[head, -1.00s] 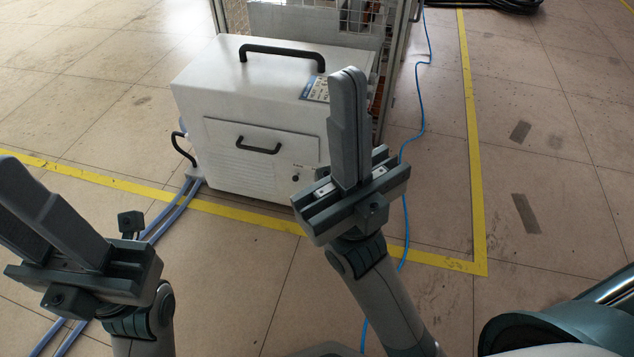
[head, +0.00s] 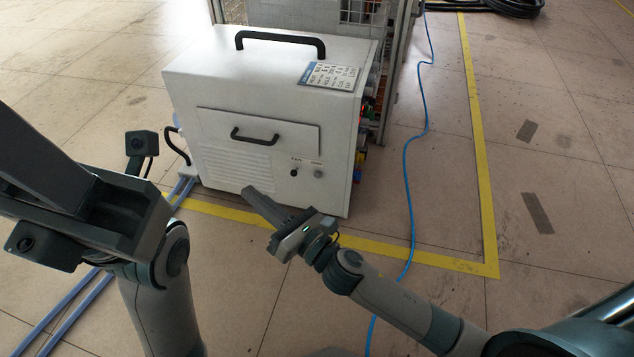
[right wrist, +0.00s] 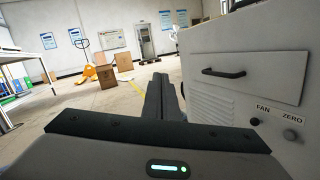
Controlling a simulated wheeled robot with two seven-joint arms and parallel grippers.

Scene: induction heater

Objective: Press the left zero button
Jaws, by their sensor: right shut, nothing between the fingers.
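A white heater cabinet (head: 245,85) stands on the floor in the head view. On its front are a black knob (head: 293,172) and a grey round button (head: 318,174). In the right wrist view, the black knob (right wrist: 255,121) is under a FAN label and the grey button (right wrist: 290,134) under a ZERO label. My right gripper (head: 250,193) is shut and empty, in front of the cabinet, left of and below the button in the picture. Its fingers (right wrist: 158,95) point forward, apart from the button. My left gripper (head: 35,150) is large at the left; its fingertips are cut off.
The cabinet front has a black handle (head: 255,138) and vents; another handle (head: 280,42) is on top. A mesh cage (head: 350,12) stands behind. A blue cable (head: 420,130) and yellow floor line (head: 480,160) lie to the right. Floor in front is mostly clear.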

